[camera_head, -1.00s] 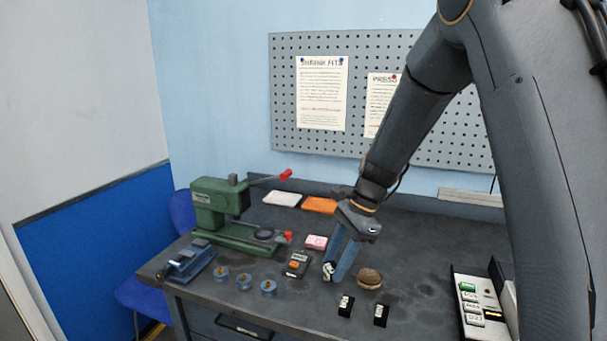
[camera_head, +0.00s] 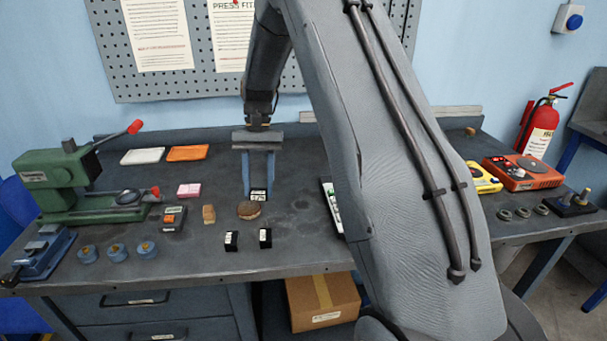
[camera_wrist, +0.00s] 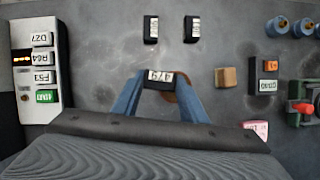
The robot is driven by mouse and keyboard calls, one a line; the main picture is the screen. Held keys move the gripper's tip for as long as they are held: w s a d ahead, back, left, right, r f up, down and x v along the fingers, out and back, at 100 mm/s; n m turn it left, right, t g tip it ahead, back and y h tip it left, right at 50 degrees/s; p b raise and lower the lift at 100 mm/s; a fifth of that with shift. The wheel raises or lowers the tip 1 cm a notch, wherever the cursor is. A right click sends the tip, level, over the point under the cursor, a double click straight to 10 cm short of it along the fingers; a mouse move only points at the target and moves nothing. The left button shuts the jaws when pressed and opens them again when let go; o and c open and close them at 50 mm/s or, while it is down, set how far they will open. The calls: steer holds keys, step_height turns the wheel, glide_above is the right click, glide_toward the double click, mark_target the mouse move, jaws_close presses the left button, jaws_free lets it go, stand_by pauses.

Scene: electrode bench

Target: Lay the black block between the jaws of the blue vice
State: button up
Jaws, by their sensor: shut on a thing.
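My gripper (camera_head: 258,188) is shut on a small black block (camera_head: 258,195) with a white printed label. The wrist view also shows this block (camera_wrist: 160,79) between my two blue fingers. The blue vice (camera_head: 40,254) stands at the left front corner of the bench, far to the left of my gripper. It is out of the wrist view. I cannot tell from here how wide its jaws are open. Two other black blocks with white labels, one on the left (camera_head: 231,241) and one on the right (camera_head: 265,238), stand near the front of the bench.
A brown round thing (camera_head: 249,210) lies close to my gripper. A wooden block (camera_head: 208,214), a black device (camera_head: 172,219), a pink block (camera_head: 189,190) and blue round pieces (camera_head: 117,251) lie towards the vice. A green press (camera_head: 65,182) stands behind the vice.

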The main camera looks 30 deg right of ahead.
steer(key=w+d+r+m+t+y, duration=0.1)
steer(key=d+r+m+t, duration=0.15)
steer(key=d+m, duration=0.6)
steer(key=w+d+r+m+t+y, duration=0.1)
steer(key=d+r+m+t, duration=0.15)
steer(key=d+m, duration=0.55)
steer(key=p, duration=0.3)
glide_toward(310, 193)
steer(key=shift+n+t, duration=0.25)
steer(key=shift+t, duration=0.05)
steer(key=x, duration=0.5)
steer(key=shift+s+a+f, duration=0.15)
steer(key=shift+f, duration=0.1)
steer(key=shift+f, duration=0.15)
steer(key=o, duration=1.3)
steer(key=shift+c, duration=0.2)
